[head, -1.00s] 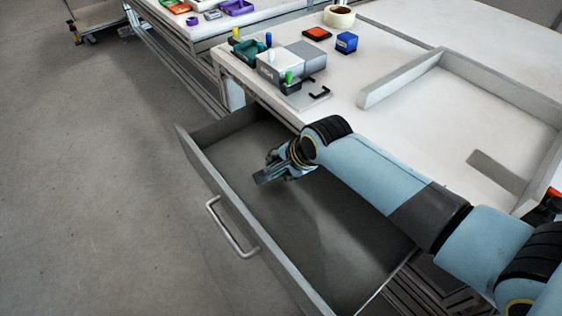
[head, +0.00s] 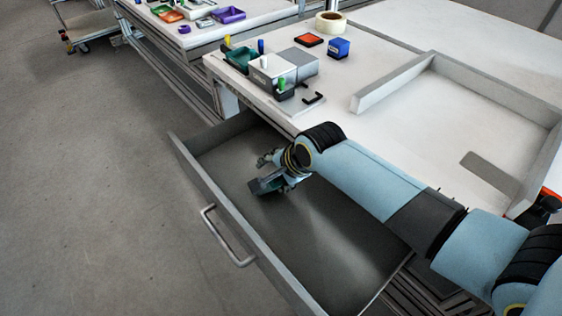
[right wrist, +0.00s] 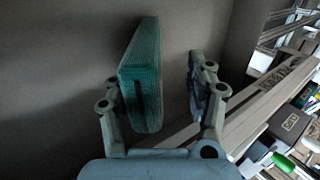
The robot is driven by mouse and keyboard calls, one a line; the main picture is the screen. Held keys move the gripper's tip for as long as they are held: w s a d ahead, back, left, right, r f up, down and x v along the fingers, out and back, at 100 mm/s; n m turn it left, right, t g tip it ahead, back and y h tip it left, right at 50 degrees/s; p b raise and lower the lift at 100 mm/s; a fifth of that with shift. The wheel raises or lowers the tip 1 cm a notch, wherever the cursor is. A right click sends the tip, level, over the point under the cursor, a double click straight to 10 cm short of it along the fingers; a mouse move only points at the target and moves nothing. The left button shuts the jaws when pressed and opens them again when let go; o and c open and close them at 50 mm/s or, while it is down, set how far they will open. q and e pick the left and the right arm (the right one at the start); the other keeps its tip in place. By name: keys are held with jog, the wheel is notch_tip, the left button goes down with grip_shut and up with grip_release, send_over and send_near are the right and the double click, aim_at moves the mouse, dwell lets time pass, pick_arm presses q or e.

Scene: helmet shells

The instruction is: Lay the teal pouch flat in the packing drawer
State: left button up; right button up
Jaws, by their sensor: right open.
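The packing drawer (head: 222,213) is pulled open below the bench top. My right gripper (head: 265,172) is inside the drawer's opening with its fingers spread. The teal pouch (head: 259,187) shows as a small dark teal slab at the lower finger. In the right wrist view the pouch (right wrist: 146,80) stands edge-on between the spread fingers, close beside the left finger and clear of the right one. I cannot tell whether it touches the left finger or the drawer floor. My left gripper is not in view.
The rest of the drawer floor (head: 330,235) is bare. On the bench above are a grey box (head: 270,70), a blue block (head: 339,47), an orange-topped pad (head: 309,40), a tape roll (head: 332,21) and a low-walled tray (head: 395,83).

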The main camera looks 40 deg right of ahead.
jog(key=v, duration=1.1)
jog(key=shift+s+r, duration=0.15)
jog(key=shift+r, duration=0.15)
dwell(0.4)
